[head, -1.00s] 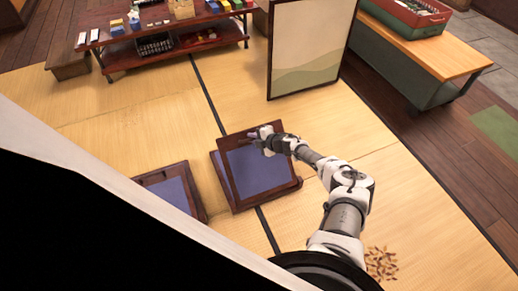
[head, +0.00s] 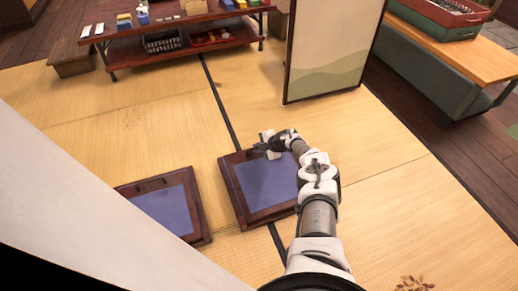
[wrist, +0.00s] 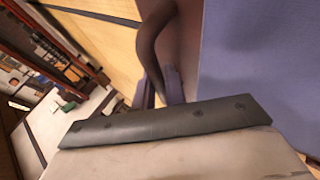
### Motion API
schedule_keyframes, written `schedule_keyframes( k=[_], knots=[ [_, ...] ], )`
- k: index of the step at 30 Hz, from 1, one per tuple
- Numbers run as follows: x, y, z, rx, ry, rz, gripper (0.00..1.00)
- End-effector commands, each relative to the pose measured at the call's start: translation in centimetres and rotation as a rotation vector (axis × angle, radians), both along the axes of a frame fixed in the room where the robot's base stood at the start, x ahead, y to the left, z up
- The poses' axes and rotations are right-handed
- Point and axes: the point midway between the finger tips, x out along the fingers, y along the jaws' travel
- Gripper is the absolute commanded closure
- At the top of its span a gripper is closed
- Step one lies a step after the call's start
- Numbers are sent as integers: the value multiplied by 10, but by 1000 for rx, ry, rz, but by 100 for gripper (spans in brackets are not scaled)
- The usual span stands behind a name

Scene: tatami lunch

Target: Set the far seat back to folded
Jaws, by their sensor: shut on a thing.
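The far seat (head: 232,200) is a dark wooden floor seat in the middle of the head view. Its blue-faced back (head: 268,183) lies low over the base, close to flat; I cannot tell whether it touches. My gripper (head: 268,145) is at the top edge of this back. In the wrist view my gripper (wrist: 158,88) is shut on a curved dark handle (wrist: 152,45) on the wooden frame, beside the blue panel (wrist: 255,65). The jaws partly hide the handle's near end.
A second seat (head: 203,232) with a blue panel lies flat to the left. A standing screen (head: 330,50) is beyond my gripper, and a low shelf table (head: 190,42) stands at the back. A bench (head: 440,75) is at the right. Open tatami (head: 390,150) lies right of my arm.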

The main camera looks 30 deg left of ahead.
Motion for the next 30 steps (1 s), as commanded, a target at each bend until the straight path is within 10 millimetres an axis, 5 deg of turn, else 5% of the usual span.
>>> schedule_keyframes(
  k=[7,24,25,30],
  knots=[
    [0,1,-23,-62,50,-1,100],
    [0,0,-29,-83,65,-5,100],
    [0,0,-29,-83,65,-5,85],
    [-1,-1,-29,-84,66,-2,66]
  ],
)
